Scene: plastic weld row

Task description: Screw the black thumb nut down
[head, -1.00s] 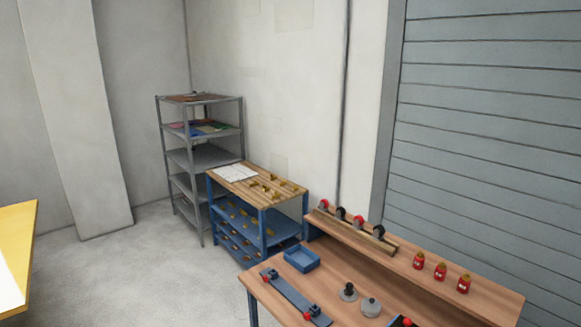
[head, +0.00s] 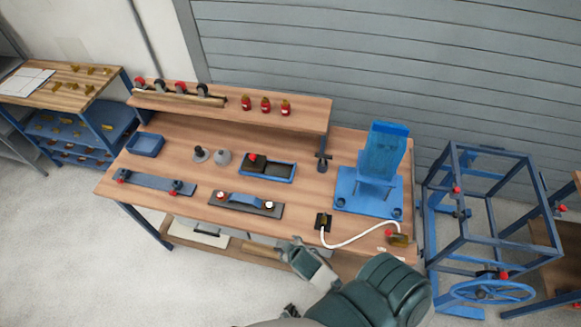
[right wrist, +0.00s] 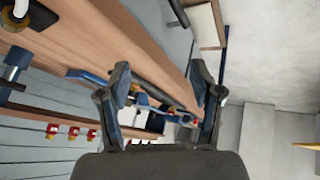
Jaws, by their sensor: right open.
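I cannot tell for sure which part is the black thumb nut. A small black knob stands on a round grey base (head: 200,153) on the workbench in the head view, beside a grey domed piece (head: 223,157). A dark plate (head: 246,205) near the front edge carries a blue strip and red and white knobs. My right gripper (head: 288,248) is just off the bench's front edge, below that plate in the picture. In the right wrist view my right gripper (right wrist: 162,105) is open and empty, its fingers apart beside the bench edge. My left gripper is out of view.
The wooden workbench (head: 120,185) also holds a blue tray (head: 145,145), a blue-grey strip with red-knobbed clamps (head: 150,182), a blue bin with a black block (head: 267,172), a blue stand (head: 370,190) and a white cable (head: 350,240). A blue frame (head: 465,215) stands right.

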